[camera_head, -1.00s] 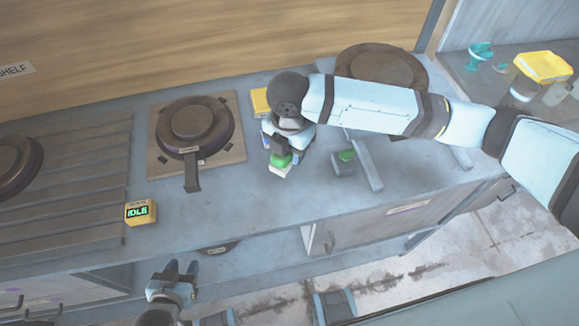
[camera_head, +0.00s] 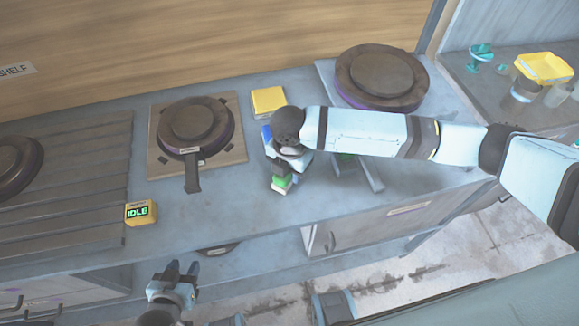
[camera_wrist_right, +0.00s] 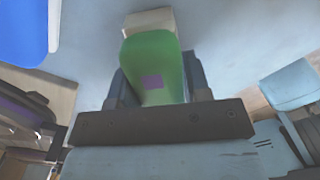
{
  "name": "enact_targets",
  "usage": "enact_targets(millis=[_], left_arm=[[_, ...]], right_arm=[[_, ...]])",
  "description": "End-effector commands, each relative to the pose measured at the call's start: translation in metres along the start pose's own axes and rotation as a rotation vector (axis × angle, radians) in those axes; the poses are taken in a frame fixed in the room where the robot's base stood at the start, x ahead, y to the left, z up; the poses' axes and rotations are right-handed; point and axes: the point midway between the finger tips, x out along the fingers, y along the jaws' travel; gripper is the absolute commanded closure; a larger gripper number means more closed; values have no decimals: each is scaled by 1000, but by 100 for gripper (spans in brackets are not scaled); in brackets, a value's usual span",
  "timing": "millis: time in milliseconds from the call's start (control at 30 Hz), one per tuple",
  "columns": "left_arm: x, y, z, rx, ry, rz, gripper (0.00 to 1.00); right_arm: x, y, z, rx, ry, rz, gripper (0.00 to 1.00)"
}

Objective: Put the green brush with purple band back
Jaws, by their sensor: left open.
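The green brush (camera_head: 283,182) is in my right gripper (camera_head: 279,170), over the counter right of the middle press. In the right wrist view, the green brush (camera_wrist_right: 153,60) stands between the two fingers, which are against its sides. A small purple patch shows on its green body, and a pale block is at its far end. I cannot tell whether it touches the counter. My left gripper (camera_head: 181,268) is open and empty, low in front of the counter. Another green-topped item (camera_head: 347,156) sits by a grey rack (camera_head: 372,174), partly hidden behind my right arm.
The middle press (camera_head: 195,128) on its board and a yellow block (camera_head: 268,100) stand left of and behind my right gripper. A larger round press (camera_head: 382,77) is behind my arm. A yellow IDLE box (camera_head: 140,212) stands at the front left. Counter between box and brush is clear.

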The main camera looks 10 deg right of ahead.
Motion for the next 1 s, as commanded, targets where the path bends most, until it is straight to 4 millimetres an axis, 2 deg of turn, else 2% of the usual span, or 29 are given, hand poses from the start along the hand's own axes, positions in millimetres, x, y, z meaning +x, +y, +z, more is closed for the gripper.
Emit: enact_targets(millis=[33, 100, 467, 567, 800, 1000], left_arm=[[0, 0, 0, 0, 1, 0, 57], [0, 0, 0, 0, 1, 0, 57], [1, 0, 1, 0, -1, -1, 57], [1, 0, 1, 0, -2, -1, 57], [0, 0, 1, 0, -3, -1, 57], [0, -1, 1, 1, -2, -1, 57]], right_arm=[[0, 0, 0, 0, 0, 0, 47], [0, 0, 0, 0, 0, 0, 31], [-5, 0, 0, 0, 0, 0, 31], [-18, 0, 0, 0, 0, 1, 31], [-70, 1, 0, -1, -1, 2, 31], [-106, 0, 0, -1, -1, 1, 31]])
